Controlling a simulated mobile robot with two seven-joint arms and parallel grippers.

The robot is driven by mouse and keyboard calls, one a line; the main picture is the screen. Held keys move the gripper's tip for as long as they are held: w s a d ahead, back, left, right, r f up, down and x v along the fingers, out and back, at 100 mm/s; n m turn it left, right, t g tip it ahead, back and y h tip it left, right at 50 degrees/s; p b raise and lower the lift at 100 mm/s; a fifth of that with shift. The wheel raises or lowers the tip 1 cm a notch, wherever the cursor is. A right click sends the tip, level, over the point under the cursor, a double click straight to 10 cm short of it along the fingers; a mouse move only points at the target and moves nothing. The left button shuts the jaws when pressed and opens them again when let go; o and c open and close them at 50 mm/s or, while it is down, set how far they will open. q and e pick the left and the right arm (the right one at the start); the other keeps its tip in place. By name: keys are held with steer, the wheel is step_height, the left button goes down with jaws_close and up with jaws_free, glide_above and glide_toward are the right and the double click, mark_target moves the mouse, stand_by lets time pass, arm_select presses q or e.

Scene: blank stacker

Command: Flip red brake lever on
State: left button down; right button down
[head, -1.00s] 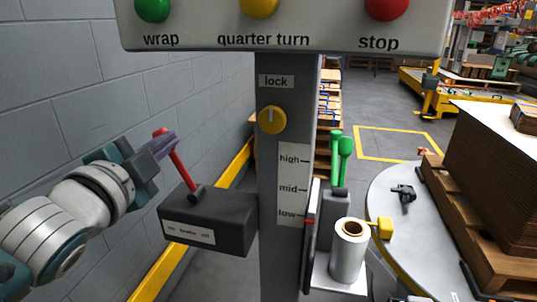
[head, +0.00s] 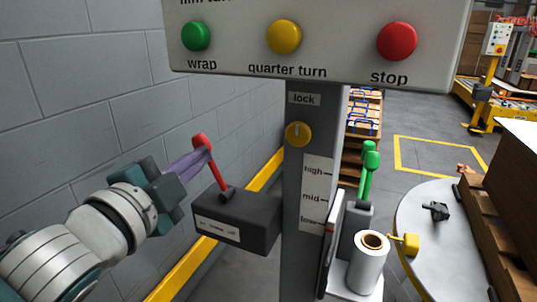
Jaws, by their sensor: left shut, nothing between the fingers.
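The red brake lever (head: 215,170) stands up from a dark box (head: 240,220) on the left side of the grey column, tilted to the left at its top. The box's white label (head: 217,228) is too small to read clearly. My left gripper (head: 203,153) is shut, with its purple fingers at the lever's upper part, just left of and below its red knob. Nothing is between the fingers. I cannot tell whether they touch the lever. My right gripper is not in view.
A control panel (head: 320,55) with green, yellow and red buttons overhangs the column (head: 308,250). A block wall (head: 80,100) is close on the left.

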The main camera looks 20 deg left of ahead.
arm_select(q)
steer(key=s, duration=0.4)
steer(key=shift+s+d, duration=0.1)
stand_by(0.3)
